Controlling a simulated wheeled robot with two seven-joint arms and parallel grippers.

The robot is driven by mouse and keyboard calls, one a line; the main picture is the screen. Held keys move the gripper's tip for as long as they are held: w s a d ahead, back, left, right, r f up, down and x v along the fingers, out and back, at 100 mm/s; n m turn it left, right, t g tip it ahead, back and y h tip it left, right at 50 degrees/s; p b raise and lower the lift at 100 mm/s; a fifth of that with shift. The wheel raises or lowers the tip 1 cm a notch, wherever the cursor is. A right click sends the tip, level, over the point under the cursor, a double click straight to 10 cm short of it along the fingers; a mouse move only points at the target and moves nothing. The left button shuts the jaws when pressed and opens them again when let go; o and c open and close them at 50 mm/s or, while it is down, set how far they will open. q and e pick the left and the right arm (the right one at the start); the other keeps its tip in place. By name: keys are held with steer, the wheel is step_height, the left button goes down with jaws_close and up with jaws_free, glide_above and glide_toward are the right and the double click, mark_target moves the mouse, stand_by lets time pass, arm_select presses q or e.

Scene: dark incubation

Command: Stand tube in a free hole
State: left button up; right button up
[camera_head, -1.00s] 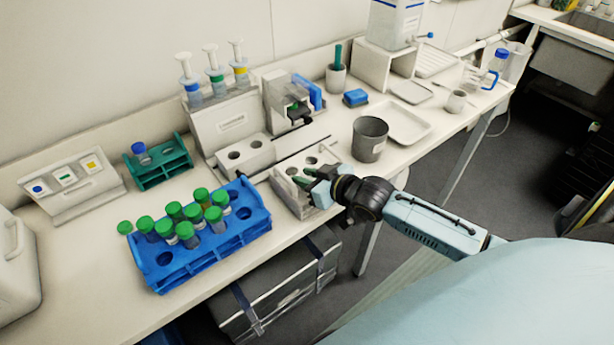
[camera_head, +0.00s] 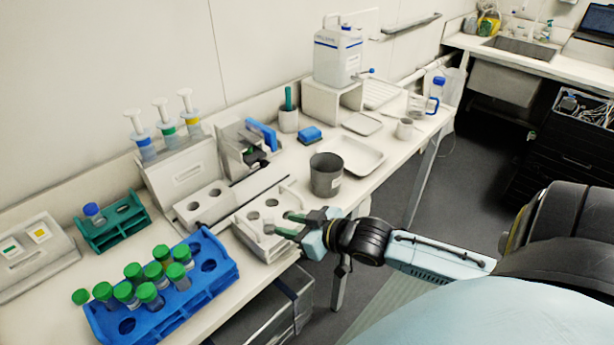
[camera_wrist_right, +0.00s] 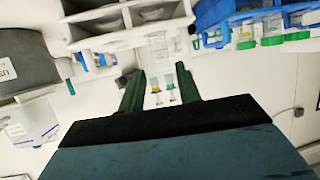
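Several green-capped tubes (camera_head: 154,272) stand, some tilted, in the blue rack (camera_head: 222,278) at lower left. Empty holes show at its right end and front left. A blue-capped tube (camera_head: 93,212) is in the green rack (camera_head: 128,220) behind it. My right gripper (camera_head: 287,224) is beside the right side of a white block with holes (camera_head: 243,232), to the right of the blue rack. Part of the blue rack (camera_wrist_right: 212,14) shows there at top right. My left gripper is not in view.
A grey beaker (camera_head: 326,176) stands just behind my right gripper. A white tray (camera_head: 368,160) lies beyond it. Syringes stand in a white holder (camera_head: 178,172) at the back. The bench's front edge runs below my right arm.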

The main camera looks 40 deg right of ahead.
steer(key=shift+v, duration=2.25)
steer(key=s+d+f+m+g+h, duration=0.1)
steer(key=d+f, duration=0.2)
steer(key=f, duration=0.4)
steer(key=s+d+f+m+g+h, duration=0.1)
steer(key=s+d+f+h, duration=0.15)
steer(key=f, duration=0.55)
steer(key=s+f+g, duration=0.2)
steer(key=s+f, duration=0.2)
steer(key=f, duration=0.4)
steer(key=s+f+g, duration=0.2)
steer(key=s+f, duration=0.3)
steer(key=f, duration=0.3)
steer(key=s+a+f+g, duration=0.2)
steer(key=s+a+f, duration=0.2)
steer(key=s, duration=0.3)
steer(key=s+a+f+n+g, duration=0.1)
steer(key=s+a+f+g, duration=0.1)
steer(key=s+a+f, duration=0.2)
steer(key=s+a+f+g, duration=0.2)
steer(key=s+a+f, duration=0.2)
steer(key=s, duration=0.6)
step_height(320, 180, down, 2)
steer(key=shift+a+f+n, duration=0.25)
steer(key=shift+a+n, duration=0.05)
steer(key=shift+n, duration=0.1)
